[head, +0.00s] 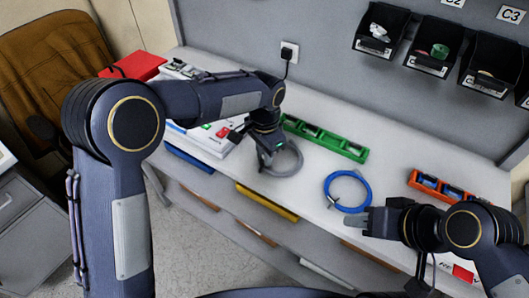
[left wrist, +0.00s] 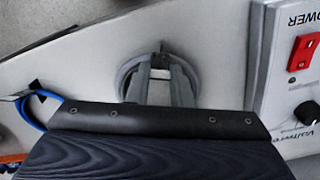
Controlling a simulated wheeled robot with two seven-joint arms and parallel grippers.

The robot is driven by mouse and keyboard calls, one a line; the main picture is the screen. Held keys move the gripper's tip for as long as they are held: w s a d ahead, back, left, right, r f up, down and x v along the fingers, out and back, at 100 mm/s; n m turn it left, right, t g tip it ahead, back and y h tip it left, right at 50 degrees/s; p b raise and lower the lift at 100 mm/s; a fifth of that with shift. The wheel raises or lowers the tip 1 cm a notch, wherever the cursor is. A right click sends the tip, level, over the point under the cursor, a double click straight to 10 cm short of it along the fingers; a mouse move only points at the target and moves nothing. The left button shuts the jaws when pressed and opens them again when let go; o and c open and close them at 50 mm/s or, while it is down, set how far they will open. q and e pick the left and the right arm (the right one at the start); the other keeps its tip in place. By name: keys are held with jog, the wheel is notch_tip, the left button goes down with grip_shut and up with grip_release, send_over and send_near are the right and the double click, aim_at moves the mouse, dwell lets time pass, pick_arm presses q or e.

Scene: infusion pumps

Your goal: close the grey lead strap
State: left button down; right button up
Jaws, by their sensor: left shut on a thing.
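The grey lead strap (head: 299,161) is a ring-shaped loop lying on the white bench, near the middle. My left gripper (head: 268,160) reaches down to the left side of this loop and is shut on it. In the left wrist view the two fingers (left wrist: 161,62) come together over the far part of the grey loop (left wrist: 124,76), and they hide part of it. I cannot tell whether its ends meet. My right gripper (head: 360,222) is low over the bench's front edge, apart from the grey loop; its finger opening is unclear.
A blue loop (head: 328,188) lies on the bench close to my right gripper. A green rack (head: 326,138) stands behind the grey loop, an orange rack (head: 440,188) at the right. A box with a red switch (left wrist: 303,52) is right of the loop in the left wrist view.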

pick_arm(q)
jog(key=shift+d+r+p, duration=0.1)
jog(key=shift+r+p, duration=0.05)
jog(key=shift+p, duration=0.25)
jog(key=g+y+p, duration=0.1)
jog(key=p, duration=0.2)
jog(key=d+y+p, duration=0.1)
jog(key=p, duration=0.1)
jog(key=shift+w+g+y+p, duration=0.3)
jog(key=shift+w+g+p, duration=0.05)
jog(key=shift+g+p, duration=0.05)
jog(key=shift+w+d+f+g+y+p, duration=0.2)
jog(key=shift+d+f+g+y+p, duration=0.1)
jog(key=shift+f+g+y+p, duration=0.25)
jog(key=shift+w+d+f+g+y+p, duration=0.15)
jog(key=shift+f+g+y+p, duration=0.1)
jog(key=shift+y, duration=0.3)
jog(key=shift+d+f+g+y+p, duration=0.1)
jog(key=shift+d+g+y+p, duration=0.1)
jog(key=shift+y, duration=0.3)
